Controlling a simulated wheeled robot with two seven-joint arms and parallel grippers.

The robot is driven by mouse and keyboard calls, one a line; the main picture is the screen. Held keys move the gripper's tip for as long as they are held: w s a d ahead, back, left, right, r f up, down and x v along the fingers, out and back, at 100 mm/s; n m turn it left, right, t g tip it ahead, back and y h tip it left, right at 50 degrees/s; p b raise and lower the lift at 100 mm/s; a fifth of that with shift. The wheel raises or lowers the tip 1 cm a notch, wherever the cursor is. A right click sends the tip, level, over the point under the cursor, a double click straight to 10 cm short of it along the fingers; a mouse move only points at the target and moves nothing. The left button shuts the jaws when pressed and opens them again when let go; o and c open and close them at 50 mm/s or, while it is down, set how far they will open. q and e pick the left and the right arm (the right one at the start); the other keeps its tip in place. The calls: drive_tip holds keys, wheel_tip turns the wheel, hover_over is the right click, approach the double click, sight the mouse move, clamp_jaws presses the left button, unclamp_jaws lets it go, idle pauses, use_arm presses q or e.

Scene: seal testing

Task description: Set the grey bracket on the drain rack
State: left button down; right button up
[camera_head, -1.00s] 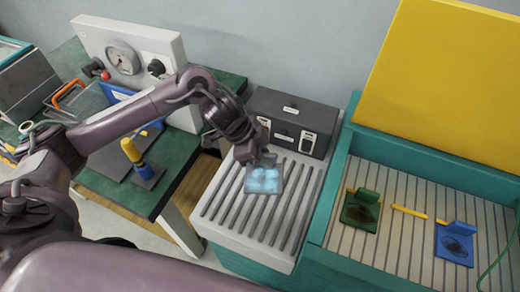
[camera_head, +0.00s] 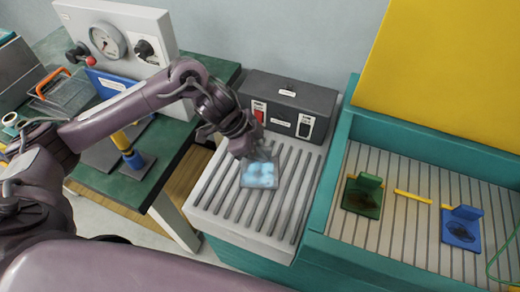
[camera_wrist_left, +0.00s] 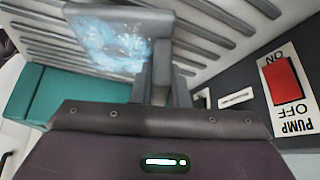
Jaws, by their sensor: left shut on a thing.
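The grey bracket (camera_head: 260,176) has a flat plate with wet-looking pale blue patches. It also shows in the wrist view (camera_wrist_left: 125,38), at the upper left. My left gripper (camera_head: 262,156) is shut on it; the fingers (camera_wrist_left: 160,82) hold it near its edge. The bracket is over the back middle of the drain rack (camera_head: 235,205), a light grey ribbed top. The ribs also show behind it in the wrist view (camera_wrist_left: 220,25). I cannot tell whether the plate touches the ribs. My right gripper is not in view.
A dark pump box (camera_head: 288,105) with a red switch (camera_wrist_left: 283,78) stands at the rack's back edge. Right is a teal basin (camera_head: 340,165) with a green bracket (camera_head: 362,196) and a blue bracket (camera_head: 461,228). A green table (camera_head: 125,190) with a gauge panel (camera_head: 120,40) is left.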

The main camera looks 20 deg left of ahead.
use_arm(q)
drive_tip(key=shift+f, duration=0.2)
drive_tip(key=shift+f+b, duration=0.3)
drive_tip(key=shift+f, duration=0.25)
idle(0.4)
drive_tip(key=c, duration=1.3)
unclamp_jaws()
drive_tip(key=shift+f, duration=0.1)
wheel_tip(320, 180, up, 6)
drive_tip(key=p, duration=0.7)
